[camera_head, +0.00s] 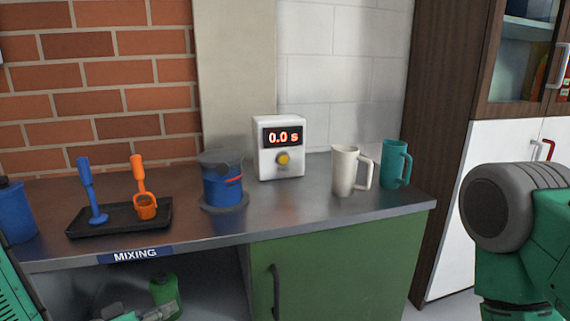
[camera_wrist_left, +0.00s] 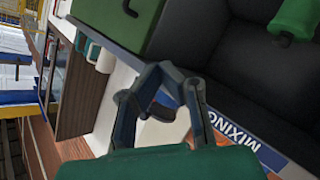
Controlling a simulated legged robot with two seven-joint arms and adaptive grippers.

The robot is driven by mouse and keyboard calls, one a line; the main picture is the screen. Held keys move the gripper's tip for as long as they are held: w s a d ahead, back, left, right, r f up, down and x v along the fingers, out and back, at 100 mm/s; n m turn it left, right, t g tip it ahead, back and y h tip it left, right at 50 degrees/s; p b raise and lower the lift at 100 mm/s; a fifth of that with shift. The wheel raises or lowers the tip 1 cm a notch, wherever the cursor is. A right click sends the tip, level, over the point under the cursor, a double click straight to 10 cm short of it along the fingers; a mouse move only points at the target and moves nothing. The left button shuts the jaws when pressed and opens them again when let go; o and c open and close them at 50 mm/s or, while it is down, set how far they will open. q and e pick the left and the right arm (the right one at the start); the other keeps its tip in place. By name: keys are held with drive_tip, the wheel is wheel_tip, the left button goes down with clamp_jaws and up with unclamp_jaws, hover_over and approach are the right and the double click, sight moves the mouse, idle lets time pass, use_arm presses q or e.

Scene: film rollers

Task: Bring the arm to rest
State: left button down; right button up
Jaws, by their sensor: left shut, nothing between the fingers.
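My left gripper (camera_head: 168,311) shows at the bottom left of the head view, low in front of the counter and close to a green bottle in the open space under it. Only its grey fingers and a bit of its green body show there. In the left wrist view my left gripper (camera_wrist_left: 155,78) has its dark fingers closed together with nothing between them. Part of my left arm shows at the lower left corner of the head view. My right arm shows at the right edge, but its gripper is out of view.
The metal counter (camera_head: 300,215) carries a black tray (camera_head: 120,225) with blue and orange tools, a blue canister (camera_head: 222,185), a white timer (camera_head: 279,150) reading 0.0 s, a cream mug (camera_head: 345,171) and a teal mug (camera_head: 395,165). The green bottle (camera_head: 166,290) stands below.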

use_arm(q)
drive_tip(key=s+f+g+y+p, duration=0.2)
drive_tip(key=s+f+g+y, duration=0.25)
drive_tip(key=s+f, duration=0.55)
drive_tip(key=s+a+f+m+g+y+p, duration=0.1)
drive_tip(key=s+a+f+g, duration=0.1)
drive_tip(key=s, duration=0.6)
drive_tip(key=s+a+f+g+y+p, duration=0.1)
drive_tip(key=s+a+f+g+y, duration=0.1)
drive_tip(key=s+g, duration=0.3)
drive_tip(key=s+a+f, duration=0.1)
drive_tip(key=s, duration=0.3)
drive_tip(key=shift+s+a+f+m+p, duration=0.2)
drive_tip(key=shift+s+a+m+p, duration=0.1)
drive_tip(key=shift+a+m+p, duration=0.1)
